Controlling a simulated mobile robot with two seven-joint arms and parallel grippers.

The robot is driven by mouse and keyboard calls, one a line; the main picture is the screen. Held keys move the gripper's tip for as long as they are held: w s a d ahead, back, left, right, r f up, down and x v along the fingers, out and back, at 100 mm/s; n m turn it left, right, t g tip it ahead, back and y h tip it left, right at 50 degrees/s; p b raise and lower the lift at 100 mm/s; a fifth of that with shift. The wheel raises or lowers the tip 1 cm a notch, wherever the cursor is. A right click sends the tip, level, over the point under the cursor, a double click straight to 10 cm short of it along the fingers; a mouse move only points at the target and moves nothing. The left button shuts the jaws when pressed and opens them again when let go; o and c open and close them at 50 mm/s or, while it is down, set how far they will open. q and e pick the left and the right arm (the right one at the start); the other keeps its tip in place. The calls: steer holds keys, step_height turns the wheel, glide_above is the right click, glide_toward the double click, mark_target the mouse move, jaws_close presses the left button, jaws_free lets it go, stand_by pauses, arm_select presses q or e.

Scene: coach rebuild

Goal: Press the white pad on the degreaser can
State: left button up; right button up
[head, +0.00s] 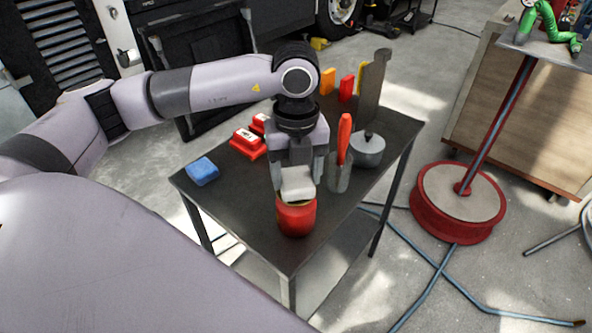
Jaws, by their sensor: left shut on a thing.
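My left gripper (298,180) is over the front part of the dark table (225,208), pointing down. It is shut on the white pad (298,188), which shows between its fingers. The red degreaser can (296,220) stands upright directly below. The pad's lower edge overlaps the can's top in the head view, and it hides part of that top. I cannot tell whether the pad touches the can or is just above it. My right gripper is not in view.
A grey cup with a red-handled tool (344,140) stands close right of the gripper, with a grey lidded pot (367,150) behind. A blue block (202,171) and red boxes (247,143) lie to the left. The table's front left is clear.

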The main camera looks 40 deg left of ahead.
mark_target(296, 177)
arm_select(q)
steer(key=shift+r+p, duration=2.4)
steer(key=shift+r, duration=1.15)
